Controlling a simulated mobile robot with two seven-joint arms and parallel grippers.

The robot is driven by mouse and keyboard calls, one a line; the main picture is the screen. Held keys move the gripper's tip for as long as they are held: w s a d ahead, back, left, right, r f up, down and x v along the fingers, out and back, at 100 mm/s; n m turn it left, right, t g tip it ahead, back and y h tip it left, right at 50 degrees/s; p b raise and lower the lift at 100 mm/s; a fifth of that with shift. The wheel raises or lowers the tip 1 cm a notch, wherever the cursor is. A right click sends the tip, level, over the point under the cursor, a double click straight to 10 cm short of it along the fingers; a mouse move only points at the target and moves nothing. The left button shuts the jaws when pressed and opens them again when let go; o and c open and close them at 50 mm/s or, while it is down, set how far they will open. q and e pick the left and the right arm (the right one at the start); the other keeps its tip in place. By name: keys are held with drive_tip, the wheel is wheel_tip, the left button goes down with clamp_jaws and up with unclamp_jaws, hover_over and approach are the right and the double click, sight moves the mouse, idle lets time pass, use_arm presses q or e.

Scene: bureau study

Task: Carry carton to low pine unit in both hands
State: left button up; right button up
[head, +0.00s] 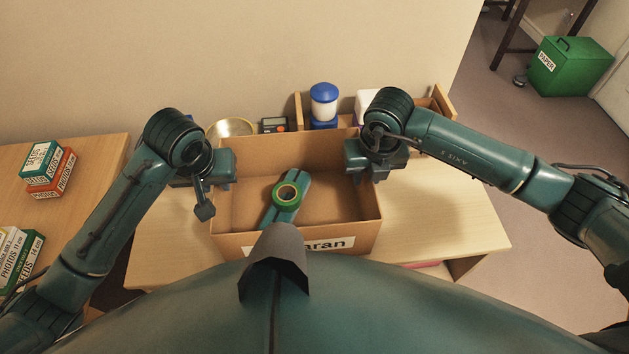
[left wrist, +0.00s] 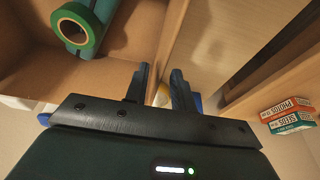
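The open cardboard carton (head: 228,243) stands on a light wood desk (head: 440,220). A green tape roll (head: 287,194) and a teal object (head: 295,183) lie inside it. My left gripper (head: 228,168) is at the carton's left wall. In the left wrist view its fingers (left wrist: 160,88) are apart, one on each side of the carton wall (left wrist: 172,35), with a gap showing. My right gripper (head: 356,162) is at the right wall near the back corner; its fingertips are hidden. A separate pine-coloured unit (head: 90,150) stands at the left; I cannot tell whether it is the low pine unit.
Seed boxes (head: 50,172) and a photo box (head: 20,250) sit on the left unit. Behind the carton are a brass dish (head: 231,127), a blue-topped jar (head: 323,103) and a small dark device (head: 273,125). A green paper bin (head: 570,66) stands on the floor, back right.

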use_arm(q)
drive_tip(key=v, duration=0.7)
drive_tip(key=shift+r, duration=0.2)
drive_tip(key=shift+s+r, duration=0.2)
use_arm(e)
drive_tip(key=r, duration=0.4)
drive_tip(key=s+r, duration=0.1)
drive_tip(key=r, duration=0.7)
drive_tip(key=shift+s, duration=0.4)
drive_tip(key=shift+f, duration=0.1)
